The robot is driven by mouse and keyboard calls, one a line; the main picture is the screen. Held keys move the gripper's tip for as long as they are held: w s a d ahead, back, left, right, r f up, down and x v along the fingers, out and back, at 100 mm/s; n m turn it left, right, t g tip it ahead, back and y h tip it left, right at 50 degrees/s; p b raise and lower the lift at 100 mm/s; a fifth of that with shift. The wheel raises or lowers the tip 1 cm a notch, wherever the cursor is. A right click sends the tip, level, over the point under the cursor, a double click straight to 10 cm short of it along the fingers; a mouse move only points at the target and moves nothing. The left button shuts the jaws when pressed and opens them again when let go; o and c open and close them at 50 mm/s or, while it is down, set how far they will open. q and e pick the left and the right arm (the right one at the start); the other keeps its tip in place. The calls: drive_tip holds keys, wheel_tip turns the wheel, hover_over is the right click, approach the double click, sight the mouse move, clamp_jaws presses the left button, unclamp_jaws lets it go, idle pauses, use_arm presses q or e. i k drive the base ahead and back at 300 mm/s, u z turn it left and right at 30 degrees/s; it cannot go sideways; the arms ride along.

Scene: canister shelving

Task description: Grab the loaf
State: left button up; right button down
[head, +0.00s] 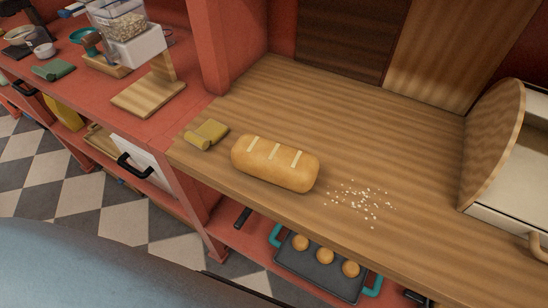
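The loaf (274,164) is a golden-brown bread with several pale scores across its top. It lies on the wooden counter (330,108), near the front edge, in the middle of the head view. It lies on its long side, slanting slightly down to the right. Nothing covers or touches it. Neither of my grippers shows in the head view.
A folded yellow cloth (206,134) lies just left of the loaf, and white crumbs (361,201) lie to its right. A bread box (510,165) stands at the right. Below the counter is a tray (318,276) with buns. A red post (208,45) rises at the left.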

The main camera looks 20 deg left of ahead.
sight(283, 166)
drive_tip(key=u, duration=0.5)
drive_tip(key=k, duration=1.2)
drive_tip(key=i, duration=0.7)
drive_tip(key=u, duration=0.35)
